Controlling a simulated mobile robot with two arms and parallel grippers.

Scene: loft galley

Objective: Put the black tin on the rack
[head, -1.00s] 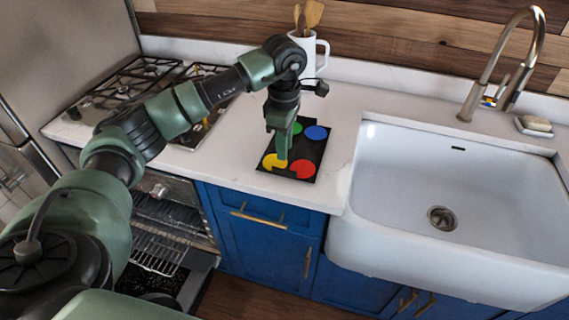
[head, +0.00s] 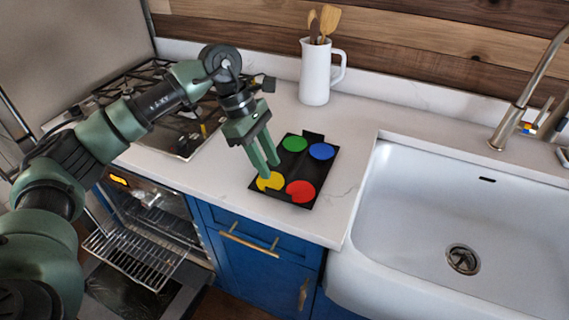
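The black tin (head: 296,166) lies flat on the white counter, left of the sink. It is a dark rectangle with green, blue, yellow and red round patches and a tab at its far end. My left gripper (head: 267,170) points down at the tin's left edge, near the yellow patch. Its two fingers are apart with nothing between them; whether the tips touch the tin I cannot tell. The wire rack (head: 140,258) sticks out of the open oven below the counter at left, and looks empty. My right gripper is not in view.
A gas hob (head: 185,128) lies left of the tin, partly behind my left arm. A white jug (head: 315,78) with wooden utensils stands behind the tin. A white sink (head: 440,215) with a tap (head: 530,85) is at right. The oven door (head: 125,292) hangs open below the rack.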

